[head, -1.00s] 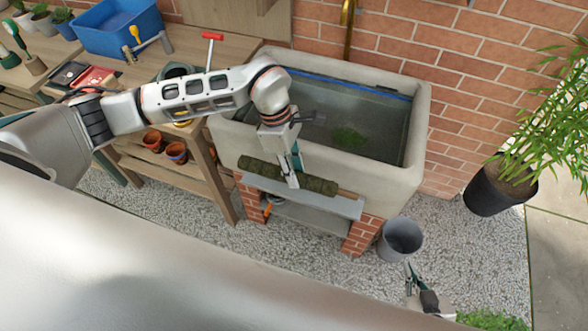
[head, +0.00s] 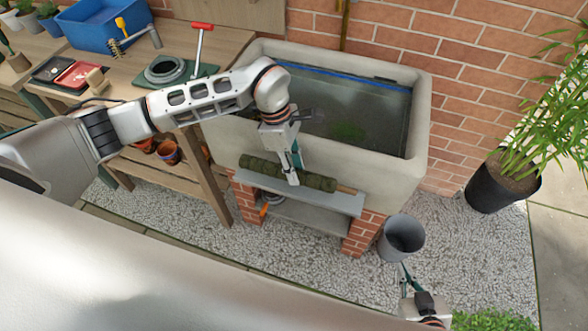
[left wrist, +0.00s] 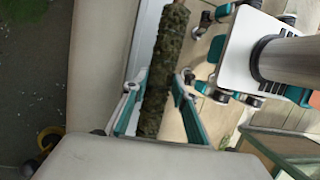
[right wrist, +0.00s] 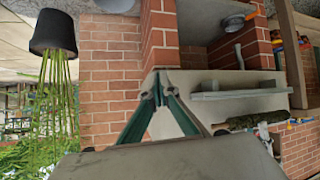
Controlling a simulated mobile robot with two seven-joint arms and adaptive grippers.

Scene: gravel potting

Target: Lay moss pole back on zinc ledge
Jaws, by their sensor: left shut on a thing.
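The moss pole (head: 314,181) is a dark green-brown mossy rod with a bare wooden end. My left gripper (head: 292,178) is shut on its middle. The pole is roughly level over the grey zinc ledge (head: 340,202) on the sink's front. In the right wrist view a gap shows between the pole (right wrist: 255,121) and the ledge (right wrist: 240,95). The left wrist view shows the pole (left wrist: 168,50) between the fingers (left wrist: 155,100). My right gripper (head: 403,277) is empty, its fingertips together in the right wrist view (right wrist: 160,88), low near the bucket.
The stone sink (head: 400,170) holds water and stands on brick piers (head: 362,232). A grey bucket (head: 401,238) stands on gravel at its right. A potting bench (head: 215,50) with tools and a blue crate (head: 108,35) is at left. A potted bamboo (head: 495,188) stands at right.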

